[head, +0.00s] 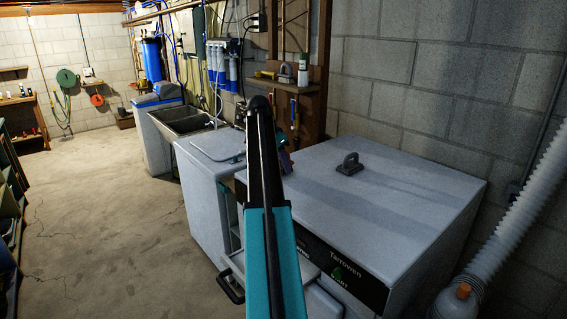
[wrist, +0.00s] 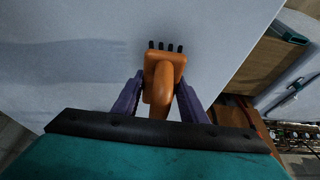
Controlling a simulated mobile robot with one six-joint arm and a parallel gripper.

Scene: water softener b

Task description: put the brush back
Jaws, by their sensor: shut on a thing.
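The brush (wrist: 163,85) is orange with a short row of dark bristles at its far end. My gripper (wrist: 159,97) is shut on it, with one purple finger on each side of its handle. In the wrist view the brush shows against the pale machine top; I cannot tell its height above it. In the head view my arm hides most of the gripper, and only part of its purple end (head: 285,160) shows beside the arm, near the machine's back left corner. The brush cannot be made out there.
A wooden shelf (head: 283,84) behind holds a bottle (head: 303,70) and small tools. A second white machine (head: 205,195) and a sink (head: 190,122) stand left. The floor left is open.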

